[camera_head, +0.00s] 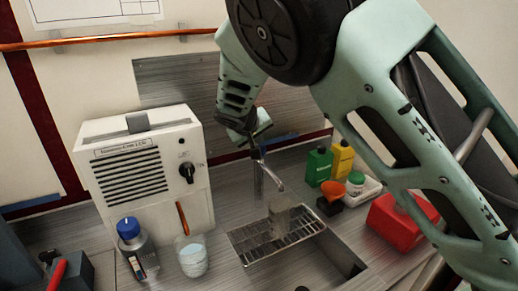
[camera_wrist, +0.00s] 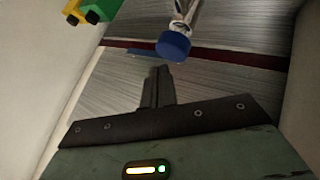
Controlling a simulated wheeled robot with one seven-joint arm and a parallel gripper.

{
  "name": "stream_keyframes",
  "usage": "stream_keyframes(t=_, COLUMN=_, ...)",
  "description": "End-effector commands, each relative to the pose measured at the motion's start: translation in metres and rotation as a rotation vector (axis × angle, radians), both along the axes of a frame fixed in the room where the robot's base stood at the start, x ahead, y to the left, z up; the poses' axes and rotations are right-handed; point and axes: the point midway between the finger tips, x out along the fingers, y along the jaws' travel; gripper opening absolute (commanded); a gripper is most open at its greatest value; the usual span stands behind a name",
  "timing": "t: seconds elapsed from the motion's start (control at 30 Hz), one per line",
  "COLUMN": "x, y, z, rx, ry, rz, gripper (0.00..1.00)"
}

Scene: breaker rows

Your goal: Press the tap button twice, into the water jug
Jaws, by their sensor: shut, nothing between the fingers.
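The tap (camera_head: 272,170) stands behind a wire drain rack, its spout curving down to the right. Its round blue button (camera_wrist: 173,46) shows in the wrist view, just beyond my fingertips; a small gap seems to remain, but contact is hard to judge. My gripper (camera_wrist: 158,72) is shut and empty, its fingers together. In the head view my gripper (camera_head: 252,143) is over the tap and hides much of its top. A greyish see-through vessel, likely the water jug (camera_head: 284,221), stands on the rack below the spout. Its fill level cannot be made out.

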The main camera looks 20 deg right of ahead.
Motion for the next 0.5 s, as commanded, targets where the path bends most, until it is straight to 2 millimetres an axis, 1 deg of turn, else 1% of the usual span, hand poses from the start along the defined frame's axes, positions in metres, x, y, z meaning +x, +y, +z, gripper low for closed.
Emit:
stream_keyframes(t=0.3, x=-0.0001, y=0.0001, z=-0.0090, rx=0.000, ry=0.000, rz=0.000, gripper=0.00)
stream_keyframes(t=0.5, x=-0.0001, y=0.0001, z=-0.0080, rx=0.000, ry=0.000, rz=0.000, gripper=0.00)
